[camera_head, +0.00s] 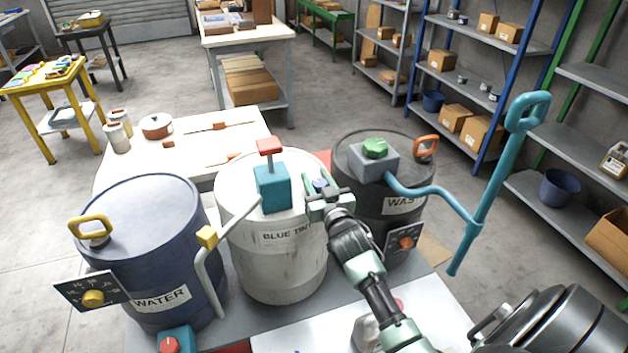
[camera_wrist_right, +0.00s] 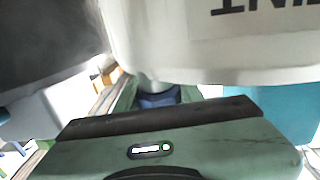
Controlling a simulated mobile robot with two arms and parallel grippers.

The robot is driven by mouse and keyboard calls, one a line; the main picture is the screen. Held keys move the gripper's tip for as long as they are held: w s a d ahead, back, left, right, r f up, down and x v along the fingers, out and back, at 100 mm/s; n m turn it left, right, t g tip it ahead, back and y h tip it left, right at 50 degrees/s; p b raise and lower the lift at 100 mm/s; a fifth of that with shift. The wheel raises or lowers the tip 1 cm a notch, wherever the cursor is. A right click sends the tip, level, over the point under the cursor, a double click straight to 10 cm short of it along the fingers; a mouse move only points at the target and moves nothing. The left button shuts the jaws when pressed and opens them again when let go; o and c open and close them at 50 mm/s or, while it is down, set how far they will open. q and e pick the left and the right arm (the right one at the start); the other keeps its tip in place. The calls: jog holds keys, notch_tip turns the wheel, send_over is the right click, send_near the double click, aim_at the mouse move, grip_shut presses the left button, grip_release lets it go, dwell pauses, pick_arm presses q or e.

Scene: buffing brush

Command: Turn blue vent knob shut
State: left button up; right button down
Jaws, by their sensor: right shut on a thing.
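The white drum (camera_head: 272,262) labelled BLUE TINT stands in the middle of the head view. A small blue knob (camera_head: 320,185) sits at the right edge of its top. My right gripper (camera_head: 324,192) is at this knob and shut on it; its fingers hide part of the knob. In the right wrist view the blue knob (camera_wrist_right: 158,98) shows just beyond the gripper's green body, below the white drum wall (camera_wrist_right: 190,40). My left gripper is not in view.
A teal box with a red top (camera_head: 272,188) stands on the drum, close to the gripper. The dark WASTE drum (camera_head: 400,228) with a teal pipe (camera_head: 490,190) is just right. The blue WATER drum (camera_head: 140,235) stands left. A white table (camera_head: 180,140) lies behind.

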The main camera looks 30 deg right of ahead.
jog(key=shift+d+m+g+h+b, duration=0.1)
jog(key=shift+m+g+h+b, duration=0.2)
jog(key=shift+m+h, duration=0.45)
jog(key=shift+d+r+h, duration=0.1)
jog(key=shift+r+h, duration=0.1)
jog(key=shift+h, duration=0.25)
jog(key=c, duration=0.9)
grip_release()
jog(key=shift+f, duration=0.1)
jog(key=shift+s+a+f, duration=0.1)
jog(key=shift+s+a, duration=0.15)
jog(key=shift+s, duration=0.25)
jog(key=b+v, duration=0.1)
jog(key=v, duration=0.5)
jog(key=shift+s, duration=0.4)
jog(key=shift+a, duration=0.1)
